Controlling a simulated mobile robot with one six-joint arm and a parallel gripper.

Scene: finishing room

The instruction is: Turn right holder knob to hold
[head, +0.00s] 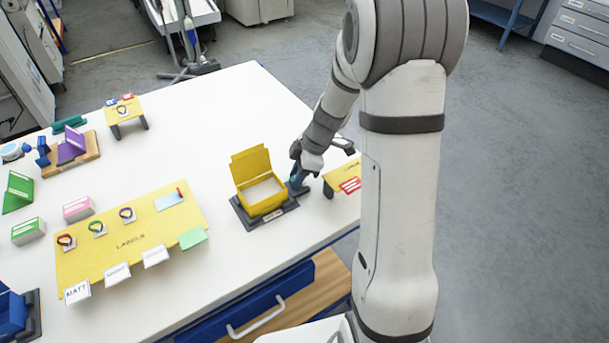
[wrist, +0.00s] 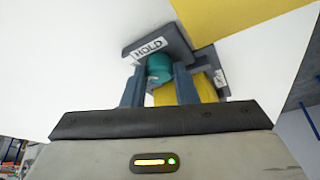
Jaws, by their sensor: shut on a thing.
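The right holder knob is a teal round knob (wrist: 159,66), seen between my fingers in the wrist view. A dark grey plate (wrist: 180,42) beside it bears a white HOLD label (wrist: 148,48). My gripper (wrist: 159,80) is shut on the knob, one finger on each side. In the head view my gripper (head: 298,184) points down at the right side of a dark grey holder (head: 243,218). An open yellow box (head: 264,202) with its lid raised sits in this holder. In the head view the knob is mostly hidden by my gripper.
A yellow stand with a red-and-white label (head: 350,185) is close to the right of my gripper, partly behind my arm. A yellow LABELS board (head: 130,267) with cards and rings lies left. White table (head: 210,150) is bare behind the box.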

